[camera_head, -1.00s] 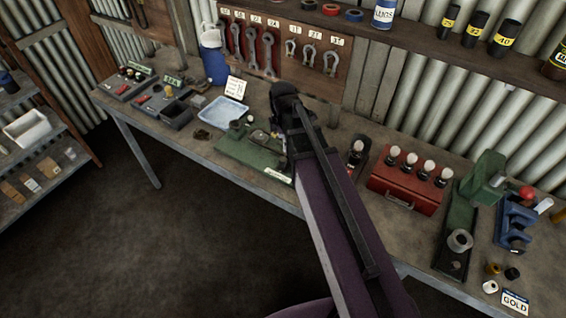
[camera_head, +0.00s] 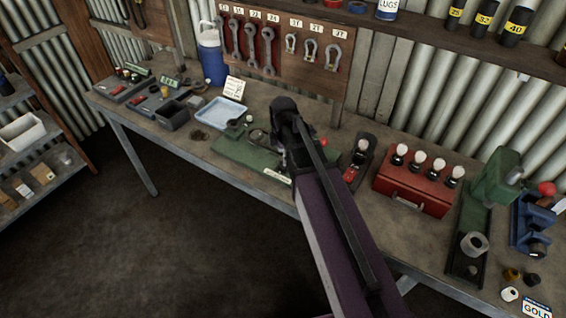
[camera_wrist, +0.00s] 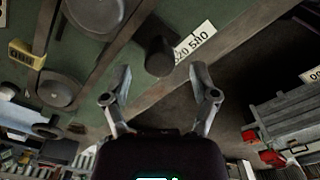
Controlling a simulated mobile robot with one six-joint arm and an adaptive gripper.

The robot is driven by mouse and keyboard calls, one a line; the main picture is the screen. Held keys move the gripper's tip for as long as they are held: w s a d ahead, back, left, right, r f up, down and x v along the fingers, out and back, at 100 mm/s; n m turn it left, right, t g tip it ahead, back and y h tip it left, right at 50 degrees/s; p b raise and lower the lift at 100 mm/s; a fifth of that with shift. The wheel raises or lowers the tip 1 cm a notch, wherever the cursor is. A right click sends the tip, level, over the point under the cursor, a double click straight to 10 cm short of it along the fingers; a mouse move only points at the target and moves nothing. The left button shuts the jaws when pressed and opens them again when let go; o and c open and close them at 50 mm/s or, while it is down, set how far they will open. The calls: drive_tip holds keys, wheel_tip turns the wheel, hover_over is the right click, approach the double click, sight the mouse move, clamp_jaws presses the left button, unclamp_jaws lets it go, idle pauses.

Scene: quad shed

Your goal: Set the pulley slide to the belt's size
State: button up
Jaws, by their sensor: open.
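The green pulley board (camera_head: 235,150) lies on the bench, partly hidden by my arm, with a white label (camera_head: 277,176) on its front edge. In the wrist view the green board (camera_wrist: 115,60) carries round dark pulleys (camera_wrist: 60,90) and dark straps or rails that I cannot tell apart. A dark upright knob (camera_wrist: 158,57) stands beside a white scale label (camera_wrist: 195,41), whose figures look like 520 and 540. A yellow tag (camera_wrist: 26,54) with unclear figures is at the left. My gripper (camera_wrist: 160,72) is open and empty, its fingertips apart on either side below the knob.
A blue-white tray (camera_head: 219,113) and a propped card (camera_head: 233,89) are behind the board. A red box with several knobs (camera_head: 412,193) and a green press (camera_head: 487,190) stand to the right. Wrenches hang on a wall panel (camera_head: 303,72). The front bench strip is mostly clear.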

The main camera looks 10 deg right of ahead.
drive_tip(key=shift+f+b, duration=0.55)
drive_tip(key=shift+f, duration=0.25)
